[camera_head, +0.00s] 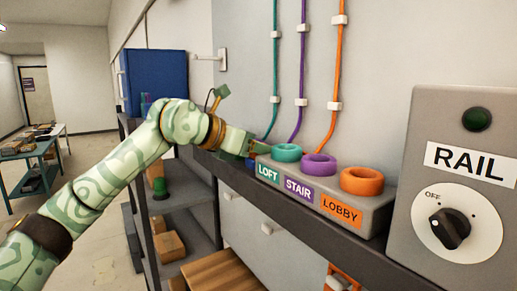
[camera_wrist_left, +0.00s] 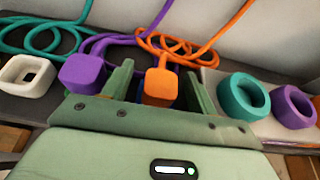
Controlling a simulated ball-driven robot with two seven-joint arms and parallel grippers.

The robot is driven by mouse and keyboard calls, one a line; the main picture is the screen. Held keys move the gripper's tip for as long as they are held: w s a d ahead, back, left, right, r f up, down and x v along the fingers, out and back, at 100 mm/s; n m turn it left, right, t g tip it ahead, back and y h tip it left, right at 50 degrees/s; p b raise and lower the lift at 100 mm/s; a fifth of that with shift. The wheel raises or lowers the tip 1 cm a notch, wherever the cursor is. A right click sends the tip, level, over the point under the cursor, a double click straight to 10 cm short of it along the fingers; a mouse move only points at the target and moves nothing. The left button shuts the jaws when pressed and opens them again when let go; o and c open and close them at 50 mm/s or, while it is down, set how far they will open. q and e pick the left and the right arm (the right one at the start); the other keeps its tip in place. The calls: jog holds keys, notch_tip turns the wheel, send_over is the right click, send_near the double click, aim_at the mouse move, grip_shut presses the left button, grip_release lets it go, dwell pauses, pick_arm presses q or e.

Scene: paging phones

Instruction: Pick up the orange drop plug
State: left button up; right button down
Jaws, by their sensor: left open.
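The orange drop plug (camera_wrist_left: 160,86) is a small rounded block on an orange cord in the left wrist view. My left gripper (camera_wrist_left: 159,72) is open, with one finger on each side of the orange plug. I cannot tell whether either finger touches it. In the head view my left gripper (camera_head: 252,149) reaches to the shelf just left of the socket box, and the orange plug is hidden there. A purple plug (camera_wrist_left: 83,73) lies just left of the gripper in the wrist view. My right gripper is not in view.
The socket box (camera_head: 377,216) carries teal (camera_head: 287,153), purple (camera_head: 319,165) and orange (camera_head: 361,181) rings, labelled LOFT, STAIR and LOBBY. A RAIL panel (camera_head: 458,115) with a dial stands at right. Coiled cords and a white block (camera_wrist_left: 16,88) lie around the plugs.

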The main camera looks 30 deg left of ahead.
pick_arm(q)
jog(key=shift+w+d+f, duration=0.1)
jog(key=shift+w+d, duration=0.05)
jog(key=shift+w, duration=0.05)
jog(key=shift+s, duration=0.1)
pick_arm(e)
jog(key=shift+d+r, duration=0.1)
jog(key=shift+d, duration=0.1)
pick_arm(q)
jog(key=c, duration=1.1)
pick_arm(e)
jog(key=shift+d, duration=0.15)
